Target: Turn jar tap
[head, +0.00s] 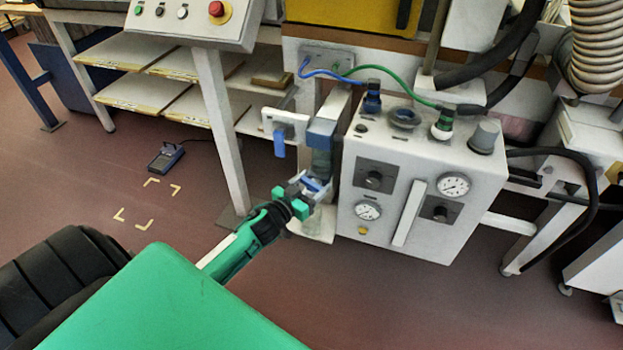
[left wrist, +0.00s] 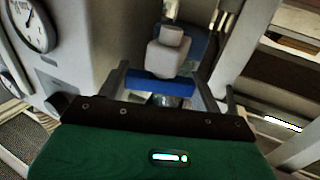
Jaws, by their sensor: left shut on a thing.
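The jar tap has a blue handle (head: 315,184) low on the filter unit with a blue-grey head (head: 321,132), fixed to the left side of a white cabinet. My left gripper (head: 308,190) is shut on this blue handle. In the left wrist view the blue handle (left wrist: 160,87) lies crosswise between the two fingers of my left gripper (left wrist: 163,84), with a pale grey block (left wrist: 168,50) just beyond it. The lower part of the jar is partly hidden by the gripper. My right gripper is not in view.
The white cabinet (head: 420,180) with gauges and knobs stands close to the right of the gripper. A white plate with a blue lever (head: 279,142) is to the left.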

